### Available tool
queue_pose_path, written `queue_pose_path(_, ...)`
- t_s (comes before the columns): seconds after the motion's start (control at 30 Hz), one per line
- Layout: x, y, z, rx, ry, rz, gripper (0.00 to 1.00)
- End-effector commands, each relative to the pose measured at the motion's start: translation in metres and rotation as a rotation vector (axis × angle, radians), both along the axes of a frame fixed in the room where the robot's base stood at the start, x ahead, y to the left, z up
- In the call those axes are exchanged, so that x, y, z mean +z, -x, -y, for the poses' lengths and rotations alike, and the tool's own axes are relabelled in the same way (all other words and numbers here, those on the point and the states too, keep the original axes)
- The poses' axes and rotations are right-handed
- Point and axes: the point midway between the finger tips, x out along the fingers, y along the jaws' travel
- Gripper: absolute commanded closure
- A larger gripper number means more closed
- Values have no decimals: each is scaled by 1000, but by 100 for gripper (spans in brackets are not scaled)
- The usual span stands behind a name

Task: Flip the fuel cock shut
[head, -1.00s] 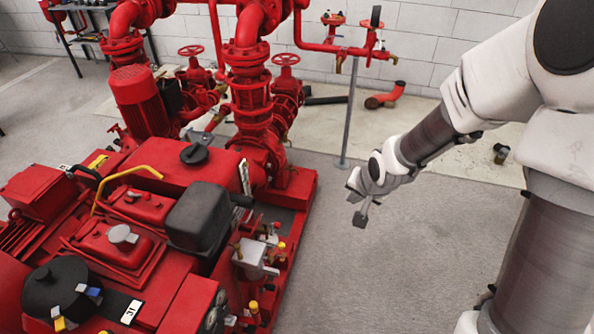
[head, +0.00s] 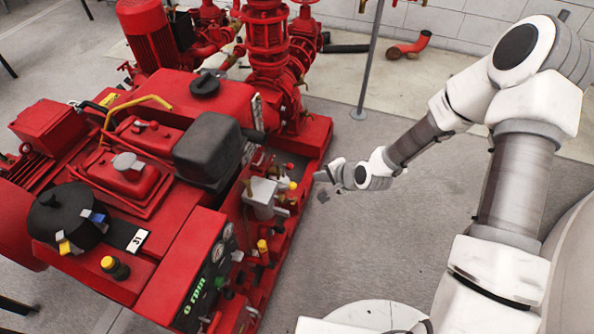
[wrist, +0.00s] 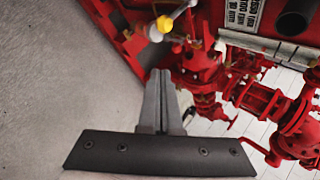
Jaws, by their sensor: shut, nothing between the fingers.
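On the near right side of the red pumpset, a grey filter-like housing (head: 262,197) carries small fittings, among them a yellow-capped one (head: 291,185). In the wrist view a yellow knob (wrist: 164,24) with a pale round end and a grey rod shows beyond the fingertips. I cannot tell for sure which of these small fittings is the fuel cock or how its lever stands. My gripper (head: 320,176) is shut and empty, just right of these fittings and apart from them. Its closed fingers also show in the wrist view (wrist: 161,76).
The red engine block (head: 165,100) and a gauge panel (head: 215,270) stand left of the fittings. Red pipes and valves (wrist: 200,65) fill the right of the wrist view. The grey floor (head: 385,240) right of the pumpset is clear around my arm.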

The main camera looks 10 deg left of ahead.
Motion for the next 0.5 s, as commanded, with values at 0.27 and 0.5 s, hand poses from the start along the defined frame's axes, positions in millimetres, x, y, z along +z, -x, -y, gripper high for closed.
queue_pose_path(0.27, -6, -2, -3, 2, 2, -1, 100)
queue_pose_path(0.5, -38, -20, -25, 5, 2, 1, 100)
